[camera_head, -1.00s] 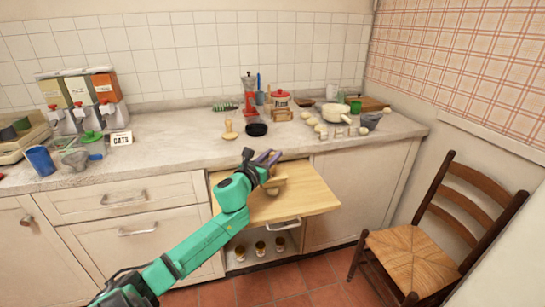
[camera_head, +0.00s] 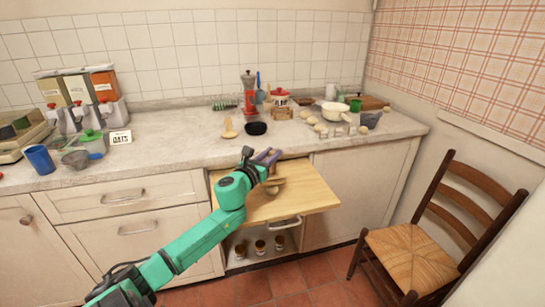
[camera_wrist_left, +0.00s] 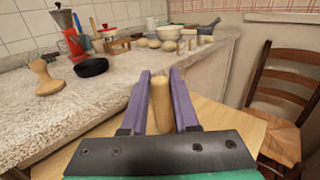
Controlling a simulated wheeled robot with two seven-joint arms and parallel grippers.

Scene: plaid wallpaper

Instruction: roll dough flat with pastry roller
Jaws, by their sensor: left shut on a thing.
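My left gripper (camera_head: 267,157) is over the pulled-out wooden board (camera_head: 305,198). Its purple fingers (camera_wrist_left: 160,100) are shut on the wooden handle of the pastry roller, and the handle (camera_wrist_left: 160,104) shows between them in the left wrist view. The roller's wooden head (camera_head: 276,182) shows just below the fingers in the head view. Whether the two touch is hard to tell. My right gripper is not in view.
On the counter behind stand a wooden tool (camera_head: 229,130), a black bowl (camera_head: 256,128), a red moka pot (camera_head: 249,95) and several pale round pieces (camera_head: 320,128). A chair (camera_head: 420,245) stands to the right. The board's right part is clear.

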